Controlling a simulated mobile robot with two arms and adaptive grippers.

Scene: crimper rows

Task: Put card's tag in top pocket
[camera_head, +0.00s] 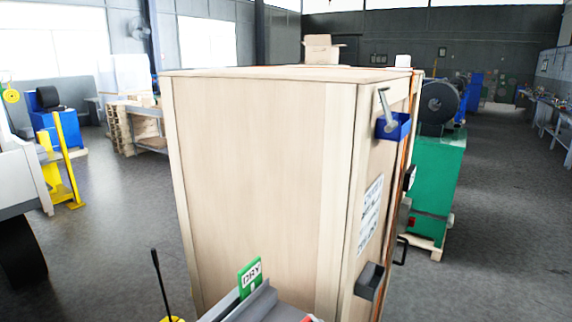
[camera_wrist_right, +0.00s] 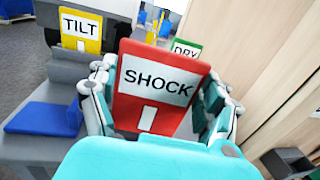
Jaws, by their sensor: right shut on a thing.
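A red tag reading SHOCK (camera_wrist_right: 155,78) stands upright between the fingers of my right gripper (camera_wrist_right: 158,100), which is shut on it in the right wrist view. I cannot tell whether the tag's foot is clear of what is below. A tall wooden crate (camera_head: 260,190) fills the middle of the head view. Its right face carries a blue pocket (camera_head: 393,127) high up, a dark grey pocket (camera_head: 369,281) low down, and a white card (camera_head: 370,212) between them. The card's print is too small to read. My left gripper is not in view.
A green DRY tag (camera_head: 250,278) stands in a grey holder in front of the crate; a yellow TILT tag (camera_wrist_right: 81,31) is left of the red one. A blue piece (camera_wrist_right: 42,117) lies on grey surface. A green machine (camera_head: 437,185) stands behind the crate; open floor lies right.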

